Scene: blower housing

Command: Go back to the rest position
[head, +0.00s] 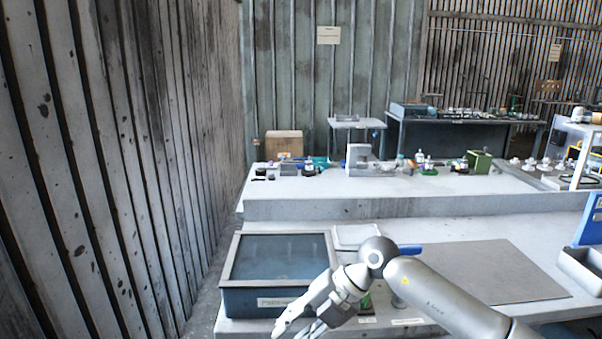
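My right arm comes in from the lower right and bends at a round joint. Its gripper (300,328) hangs at the bottom of the head view, in front of the bench's near edge and beside the front right corner of a dark box. The fingertips are partly cut off by the frame edge, so I cannot tell whether they are open or shut. I see nothing clearly held in them. My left gripper is not in view.
A dark, blue-topped box (276,302) with a label stands on the near left of the bench. A grey mat (495,272) lies right, partly behind my arm. A blue handle-like part (411,249) and a grey bin (582,270) are nearby. Tools line the raised shelf (400,188).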

